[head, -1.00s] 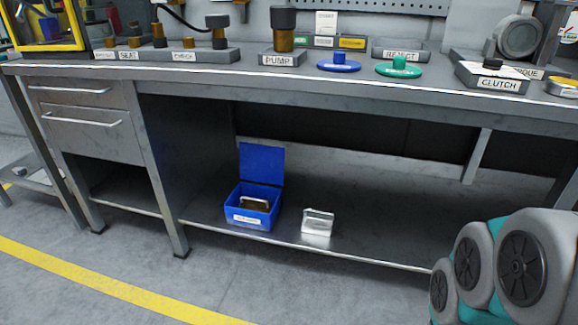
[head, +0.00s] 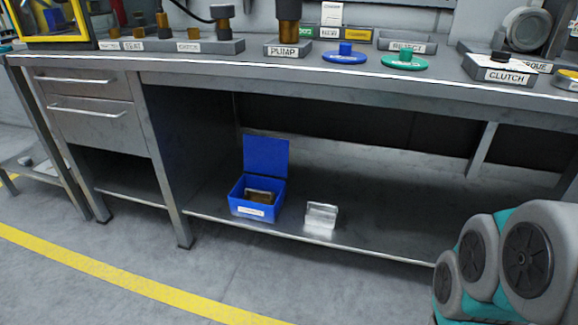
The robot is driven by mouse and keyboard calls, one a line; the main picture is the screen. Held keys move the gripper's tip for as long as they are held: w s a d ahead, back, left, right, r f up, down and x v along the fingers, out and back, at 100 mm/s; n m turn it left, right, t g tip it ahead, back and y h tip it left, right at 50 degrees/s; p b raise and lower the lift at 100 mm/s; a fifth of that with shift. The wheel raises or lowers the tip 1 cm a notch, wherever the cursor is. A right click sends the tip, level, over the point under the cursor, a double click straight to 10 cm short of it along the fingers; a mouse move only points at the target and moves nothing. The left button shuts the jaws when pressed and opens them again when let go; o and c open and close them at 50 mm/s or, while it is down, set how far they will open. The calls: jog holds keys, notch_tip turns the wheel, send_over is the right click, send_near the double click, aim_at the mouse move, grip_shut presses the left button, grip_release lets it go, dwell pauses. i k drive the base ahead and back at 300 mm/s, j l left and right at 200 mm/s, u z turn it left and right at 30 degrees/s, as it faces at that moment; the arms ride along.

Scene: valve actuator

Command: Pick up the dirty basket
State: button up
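A blue box (head: 246,211) with its lid standing open is on the lower shelf under the workbench. It has a white label on its front, too small to read. Inside it sits a brownish metal basket (head: 260,197), partly hidden by the box's front wall; it looks like the dirty one. A clean, silvery metal block or basket (head: 321,217) stands on the shelf just right of the box, apart from it. Links of my arm show at the lower right, but my gripper is out of view.
The lower shelf (head: 385,238) is bare right of the silvery piece. The bench top (head: 340,75) overhangs it and holds PUMP (head: 288,48), REJECT and CLUTCH (head: 503,73) stands. A drawer unit (head: 95,120) and bench leg stand left. The floor in front is clear, with a yellow line.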

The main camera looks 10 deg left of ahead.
aim_at(264, 197)
jog(key=i+j, duration=0.25)
jog(key=i, duration=0.15)
jog(key=i+j, duration=0.2)
jog(key=i, duration=0.2)
jog(key=i+j, duration=0.25)
jog(key=i, duration=0.15)
